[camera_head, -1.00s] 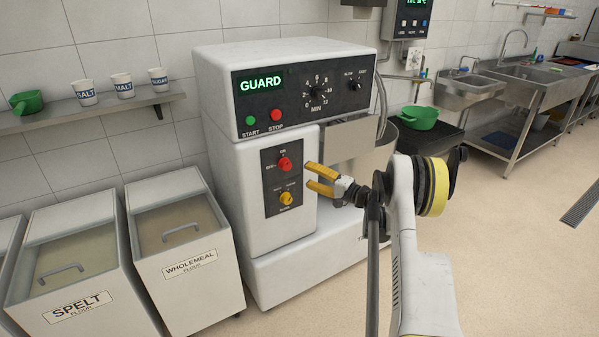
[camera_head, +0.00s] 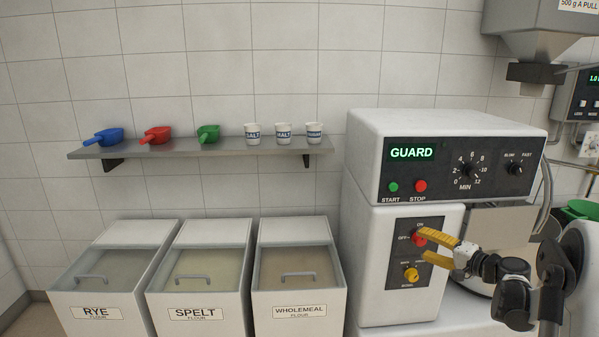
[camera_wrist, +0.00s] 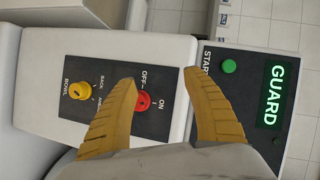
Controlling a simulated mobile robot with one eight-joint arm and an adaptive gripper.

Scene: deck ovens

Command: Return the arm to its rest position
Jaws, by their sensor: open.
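My gripper (camera_head: 432,245) is open, its two yellow fingers pointing at the switch panel (camera_head: 396,272) on the front of the white mixer (camera_head: 378,215). In the head view the fingertips overlap the red on/off knob (camera_head: 418,240). In the wrist view the red knob (camera_wrist: 143,103) shows in the gap between the fingers (camera_wrist: 163,90); I cannot tell whether they touch it. The yellow bowl knob (camera_head: 411,275) sits below it, outside the fingers. The display above reads GUARD, with a green start button (camera_head: 393,187) and a red stop button (camera_head: 420,186) under it. My arm reaches in from the right.
Rye (camera_head: 96,313), spelt (camera_head: 196,314) and wholemeal (camera_head: 299,311) flour bins stand left of the mixer. A wall shelf (camera_head: 220,150) above them holds scoops and labelled cups. A hopper (camera_head: 540,40) hangs at the upper right. A green bowl (camera_head: 580,209) is at the right edge.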

